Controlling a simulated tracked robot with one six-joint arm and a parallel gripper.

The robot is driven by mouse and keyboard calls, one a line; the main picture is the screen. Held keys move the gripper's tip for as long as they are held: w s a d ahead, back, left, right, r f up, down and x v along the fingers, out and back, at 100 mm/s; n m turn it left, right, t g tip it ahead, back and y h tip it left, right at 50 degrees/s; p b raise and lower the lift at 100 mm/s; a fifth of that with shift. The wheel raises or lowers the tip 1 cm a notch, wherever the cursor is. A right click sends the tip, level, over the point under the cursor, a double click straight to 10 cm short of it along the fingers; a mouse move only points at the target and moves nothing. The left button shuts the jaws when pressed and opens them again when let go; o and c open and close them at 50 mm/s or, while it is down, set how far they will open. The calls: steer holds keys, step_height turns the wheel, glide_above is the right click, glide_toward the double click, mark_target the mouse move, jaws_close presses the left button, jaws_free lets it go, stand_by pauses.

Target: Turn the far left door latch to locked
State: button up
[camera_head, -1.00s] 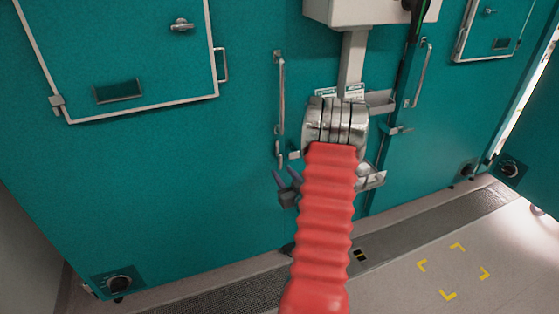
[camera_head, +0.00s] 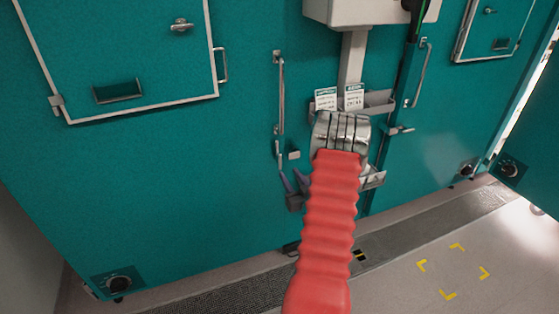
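The left door (camera_head: 170,165) is a large teal panel. Near its right edge is a long vertical handle (camera_head: 281,95). The latch lever (camera_head: 278,153) hangs about straight down below that handle, with a small grey catch block (camera_head: 294,155) just to its right. My gripper (camera_head: 293,174) shows beside my red arm, its two dark fingers apart and pointing up just below the lever and block. It looks open and empty. Whether a finger touches the lever cannot be told. My red sleeve and metal wrist hide the area to the right.
A right-hand door has a handle (camera_head: 421,75) and a horizontal latch lever (camera_head: 400,130). A grey box (camera_head: 365,10) on a post and two label cards (camera_head: 340,97) are between the doors. A small hatch (camera_head: 120,50) is upper left. Floor with yellow marks (camera_head: 453,270) is clear.

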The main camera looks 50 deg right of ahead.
mark_target(281, 161)
steer(key=x, duration=1.1)
steer(key=shift+w, duration=0.1)
steer(key=shift+c, duration=0.3)
jaws_close()
